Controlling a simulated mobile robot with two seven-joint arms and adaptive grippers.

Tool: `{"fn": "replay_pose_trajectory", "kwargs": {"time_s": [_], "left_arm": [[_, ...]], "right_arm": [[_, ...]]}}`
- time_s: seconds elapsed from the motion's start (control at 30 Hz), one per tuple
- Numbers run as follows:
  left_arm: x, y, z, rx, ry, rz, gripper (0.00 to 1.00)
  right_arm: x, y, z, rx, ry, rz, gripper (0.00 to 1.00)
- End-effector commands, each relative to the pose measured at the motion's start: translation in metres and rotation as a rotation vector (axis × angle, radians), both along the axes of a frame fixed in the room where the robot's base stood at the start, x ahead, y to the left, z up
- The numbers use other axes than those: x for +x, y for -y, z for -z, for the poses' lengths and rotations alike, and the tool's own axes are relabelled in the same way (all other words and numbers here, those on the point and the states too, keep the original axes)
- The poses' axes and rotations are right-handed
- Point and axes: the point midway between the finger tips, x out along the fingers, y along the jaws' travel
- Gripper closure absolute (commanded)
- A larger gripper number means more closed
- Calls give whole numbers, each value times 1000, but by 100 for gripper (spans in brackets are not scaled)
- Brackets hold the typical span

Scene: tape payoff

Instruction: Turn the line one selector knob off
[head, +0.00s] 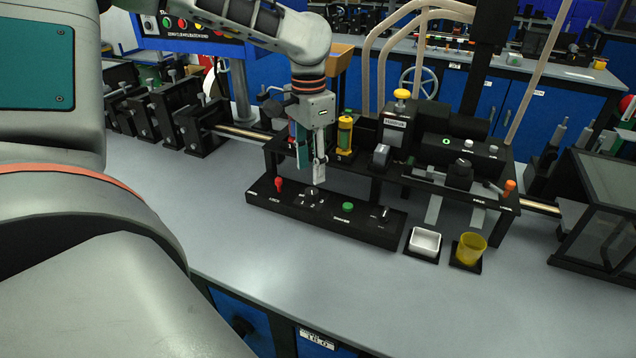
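A long black control panel (330,218) lies on the grey bench. It carries a red knob (278,182) at its left end, a dark selector knob (311,191) beside it, a green button (347,206) and a second dark selector knob (382,212) at the right. The labels are too small to read, so I cannot tell which knob is line one. My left gripper (318,179) points down just above the left selector knob. Its fingers partly overlap in this view, and contact with the knob cannot be made out. My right gripper is not in view.
A black machine frame (410,183) stands behind the panel, with a yellow-topped unit (398,125) on it. A white tray (424,241) and a yellow cup (470,248) sit right of the panel. A dark clear-sided box (603,215) stands far right. The bench front (330,290) is clear.

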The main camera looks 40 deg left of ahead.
Motion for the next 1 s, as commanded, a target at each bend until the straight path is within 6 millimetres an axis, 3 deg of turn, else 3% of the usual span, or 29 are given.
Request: {"fn": "replay_pose_trajectory", "kwargs": {"time_s": [0.13,0.33,0.77,0.93,1.0], "left_arm": [[-1,0,28,-2,-6,-1,62],[-1,1,54,0,-4,0,62],[0,1,64,0,1,1,62],[0,1,64,0,0,0,100],[0,1,64,0,0,0,100]], "right_arm": [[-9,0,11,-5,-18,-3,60],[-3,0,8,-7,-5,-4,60],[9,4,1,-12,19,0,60],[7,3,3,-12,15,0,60],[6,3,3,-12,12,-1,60]]}}
